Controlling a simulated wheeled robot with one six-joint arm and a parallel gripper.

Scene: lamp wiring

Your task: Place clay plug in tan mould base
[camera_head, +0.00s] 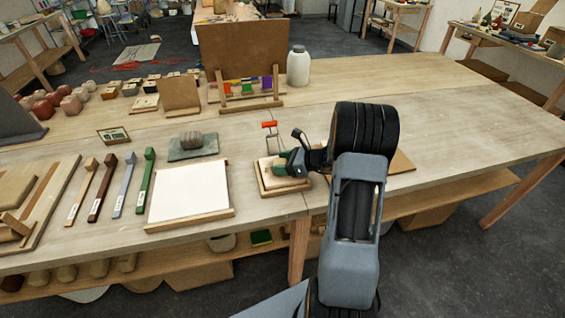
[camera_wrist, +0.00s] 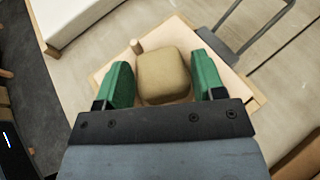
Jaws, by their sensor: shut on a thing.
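My gripper (camera_wrist: 165,78) has green fingers on both sides of a rounded tan block, the clay plug (camera_wrist: 163,72), and is shut on it. The light tan mould base (camera_wrist: 181,31) lies below the plug in the wrist view, with a short peg (camera_wrist: 137,46) at its far left side. In the head view my gripper (camera_head: 289,166) is low over the mould base (camera_head: 271,190) near the table's front edge. The plug hides the middle of the base. I cannot tell whether the plug touches the base.
A white board (camera_head: 190,191) in a wooden frame lies left of the base. A red-handled tool (camera_head: 269,125) is just behind it. A grey clay lump (camera_head: 193,140) sits on a green slab.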

